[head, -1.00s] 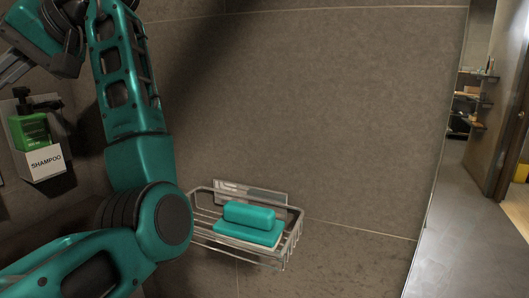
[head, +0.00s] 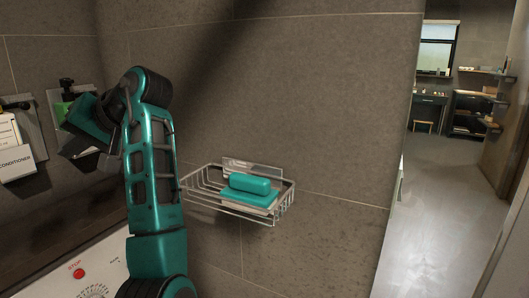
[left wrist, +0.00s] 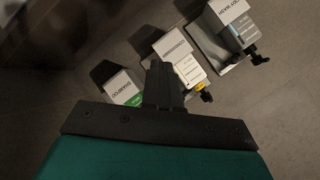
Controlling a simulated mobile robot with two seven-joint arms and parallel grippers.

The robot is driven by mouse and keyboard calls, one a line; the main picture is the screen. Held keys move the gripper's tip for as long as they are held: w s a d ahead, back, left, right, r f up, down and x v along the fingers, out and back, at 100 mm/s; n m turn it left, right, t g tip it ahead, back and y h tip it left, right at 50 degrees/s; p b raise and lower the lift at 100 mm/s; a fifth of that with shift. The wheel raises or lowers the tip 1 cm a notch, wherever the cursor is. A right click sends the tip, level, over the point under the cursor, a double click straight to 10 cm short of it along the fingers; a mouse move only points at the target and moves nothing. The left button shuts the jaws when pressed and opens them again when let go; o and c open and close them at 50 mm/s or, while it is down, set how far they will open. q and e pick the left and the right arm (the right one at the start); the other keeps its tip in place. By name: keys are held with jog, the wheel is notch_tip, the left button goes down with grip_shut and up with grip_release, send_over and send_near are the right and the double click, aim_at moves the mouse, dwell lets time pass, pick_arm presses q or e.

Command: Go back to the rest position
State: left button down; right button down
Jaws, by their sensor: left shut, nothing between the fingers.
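My left gripper (head: 70,150) is at the left of the head view, in front of the shampoo dispenser on the wall. Its fingers also show in the left wrist view (left wrist: 162,68), shut together with nothing between them. My left arm rises from the bottom and bends over at the top toward the gripper. My right gripper is not in view.
A wire basket (head: 193,183) with teal soap (head: 249,184) hangs on the wall right of my arm. The shampoo dispenser (left wrist: 122,86) is partly hidden; a conditioner dispenser (head: 14,160) is left of it. A third dispenser (left wrist: 229,18) shows in the wrist view. Open floor (head: 440,215) lies right.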

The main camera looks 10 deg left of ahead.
pick_arm(q)
jog(key=s+d+f+m+t+h, duration=0.2)
jog(key=d+f+m+t, duration=0.1)
jog(key=f, duration=1)
jog(key=s+d+f+m+t+h, duration=0.2)
jog(key=d+f+m, duration=0.1)
jog(key=f, duration=1)
jog(key=s+d+f+m+h, duration=0.2)
jog(key=s+d+f+h, duration=0.2)
jog(key=s+d+f, duration=0.35)
jog(key=s+d+f+m+h, duration=0.2)
jog(key=s+d+f+h, duration=0.3)
jog(key=s+d, duration=0.5)
jog(key=w+d+f+t+h, duration=0.1)
jog(key=w+f+t, duration=0.5)
jog(key=f, duration=0.2)
jog(key=shift+w+d+f, duration=0.15)
jog(key=shift+w+d, duration=0.05)
jog(key=shift+w, duration=0.05)
